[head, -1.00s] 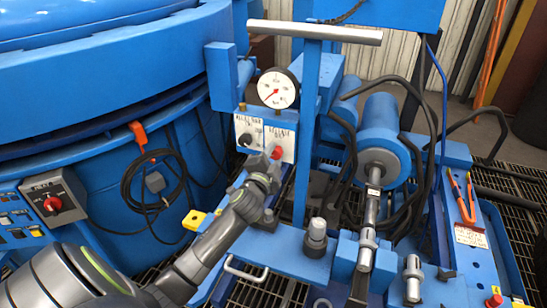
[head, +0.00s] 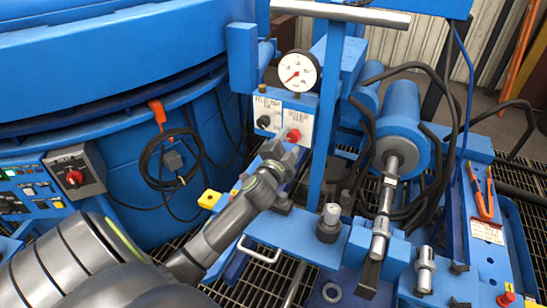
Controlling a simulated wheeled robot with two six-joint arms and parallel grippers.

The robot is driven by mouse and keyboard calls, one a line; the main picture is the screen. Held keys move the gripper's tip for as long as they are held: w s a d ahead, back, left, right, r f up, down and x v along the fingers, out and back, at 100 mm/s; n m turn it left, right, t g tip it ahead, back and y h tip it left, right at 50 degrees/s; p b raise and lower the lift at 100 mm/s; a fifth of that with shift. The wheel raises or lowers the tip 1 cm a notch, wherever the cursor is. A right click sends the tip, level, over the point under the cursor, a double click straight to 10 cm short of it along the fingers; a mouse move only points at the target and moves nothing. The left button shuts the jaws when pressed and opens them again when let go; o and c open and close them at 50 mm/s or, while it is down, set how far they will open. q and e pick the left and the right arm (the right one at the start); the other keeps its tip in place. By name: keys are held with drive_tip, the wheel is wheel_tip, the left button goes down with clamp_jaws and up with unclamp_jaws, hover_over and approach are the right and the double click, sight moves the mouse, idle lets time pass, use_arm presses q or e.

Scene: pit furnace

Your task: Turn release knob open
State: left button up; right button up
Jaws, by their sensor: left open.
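A white panel (head: 283,106) on the blue stand carries two small knobs, a black knob (head: 263,122) on the left and a red knob (head: 294,134) on the right. The lettering above them is too small to read surely, so I cannot tell which knob is the release knob. My left gripper (head: 286,148) is open, just below and in front of the red knob, with its fingers pointing up at it. The fingers partly cover the panel's lower right. I cannot tell whether they touch the red knob. My right gripper is not in view.
A round pressure gauge (head: 298,71) sits just above the panel. A blue upright post (head: 329,115) with a grey crossbar (head: 340,13) stands close at the right. A black cable coil (head: 164,160) hangs from the blue furnace wall at the left. A yellow block (head: 209,199) lies near my left forearm.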

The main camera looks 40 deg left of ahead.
use_arm(q)
drive_tip(key=v, duration=1.5)
drive_tip(key=shift+s+d, duration=0.15)
drive_tip(key=shift+s, duration=0.2)
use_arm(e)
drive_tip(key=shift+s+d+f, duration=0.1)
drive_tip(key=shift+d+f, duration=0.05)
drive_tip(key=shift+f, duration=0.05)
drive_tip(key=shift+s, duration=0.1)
